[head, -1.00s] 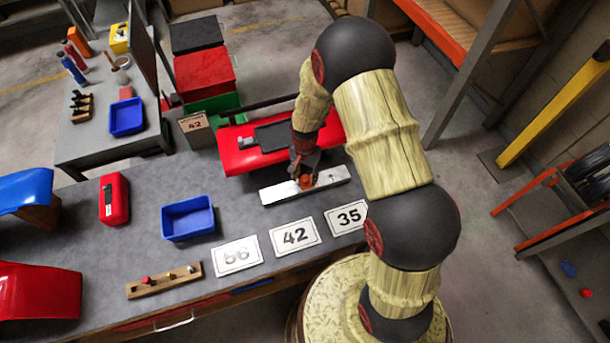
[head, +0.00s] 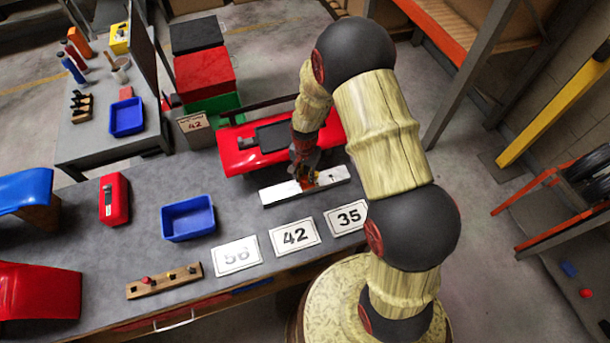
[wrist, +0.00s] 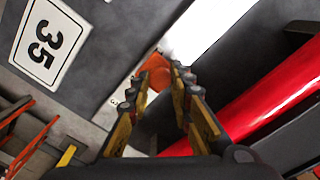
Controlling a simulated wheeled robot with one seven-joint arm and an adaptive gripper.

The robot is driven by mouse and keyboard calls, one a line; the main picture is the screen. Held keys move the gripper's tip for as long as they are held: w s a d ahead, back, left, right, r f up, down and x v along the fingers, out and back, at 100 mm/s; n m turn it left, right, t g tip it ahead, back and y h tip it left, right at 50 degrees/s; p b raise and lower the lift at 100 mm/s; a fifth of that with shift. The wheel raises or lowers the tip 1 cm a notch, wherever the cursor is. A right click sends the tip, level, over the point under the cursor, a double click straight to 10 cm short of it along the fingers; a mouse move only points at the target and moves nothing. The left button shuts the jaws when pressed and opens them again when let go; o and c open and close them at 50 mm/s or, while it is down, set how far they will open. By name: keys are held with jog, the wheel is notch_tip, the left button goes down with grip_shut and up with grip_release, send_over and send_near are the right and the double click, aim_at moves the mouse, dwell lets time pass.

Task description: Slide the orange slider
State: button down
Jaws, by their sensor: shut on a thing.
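The orange slider (head: 308,184) sits on a long white rail (head: 279,193) on the grey bench, right of the rail's middle. My gripper (head: 306,178) reaches down over the rail from behind and is shut on the slider. In the wrist view, the orange slider (wrist: 157,73) shows between the fingertips of my gripper (wrist: 166,74), and the white rail (wrist: 205,28) runs to the upper right. The fingers hide part of the slider.
A red kart body panel (head: 240,158) lies close behind the rail. Number cards 56 (head: 237,255), 42 (head: 295,236) and 35 (head: 346,217) lie in front. A blue bin (head: 188,218) stands to the left.

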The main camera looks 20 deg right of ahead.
jog(key=shift+a, duration=0.1)
dwell(0.3)
jog(key=a, duration=1.3)
jog(key=shift+w+b, duration=0.1)
jog(key=shift+b, duration=0.3)
jog(key=c, duration=1.7)
grip_release()
jog(key=shift+a, duration=0.2)
jog(key=shift+o, duration=0.6)
jog(key=shift+d+r, duration=0.1)
notch_tip(320, 180, up, 12)
